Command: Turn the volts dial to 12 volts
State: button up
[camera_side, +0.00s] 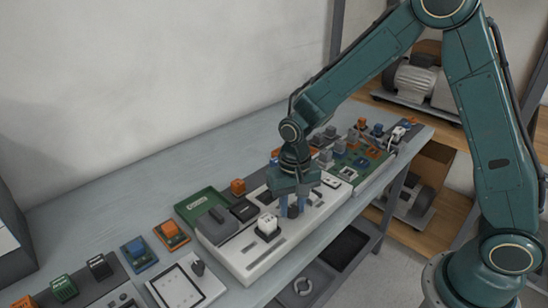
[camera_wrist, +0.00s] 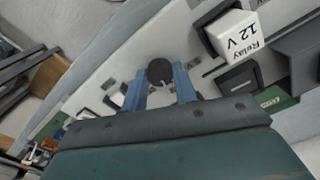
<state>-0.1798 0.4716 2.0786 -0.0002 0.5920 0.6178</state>
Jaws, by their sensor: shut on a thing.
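The dial is a dark round knob (camera_wrist: 160,71) standing on a pale panel (camera_wrist: 105,62). My gripper (camera_wrist: 161,90) has its two blue fingers on either side of the knob and is shut on it. In the side view my gripper (camera_side: 292,207) points down onto the white panel (camera_side: 243,266), with the dark knob mostly hidden between the fingers. A small light mark shows by the knob's near edge in the wrist view. I cannot read any volt scale or tell the dial's setting.
A white block marked "Relay 12 V" (camera_wrist: 234,34) stands close to the knob; it also shows in the side view (camera_side: 267,226). A green tray (camera_side: 200,203), an orange-topped part (camera_side: 238,187) and a green circuit board (camera_side: 355,160) are nearby on the grey bench.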

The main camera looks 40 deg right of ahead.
aim_at(292, 208)
jog(key=shift+n, duration=0.9)
jog(key=o, duration=1)
jog(key=shift+c, duration=0.2)
jog(key=shift+r, duration=0.15)
notch_tip(292, 208, up, 14)
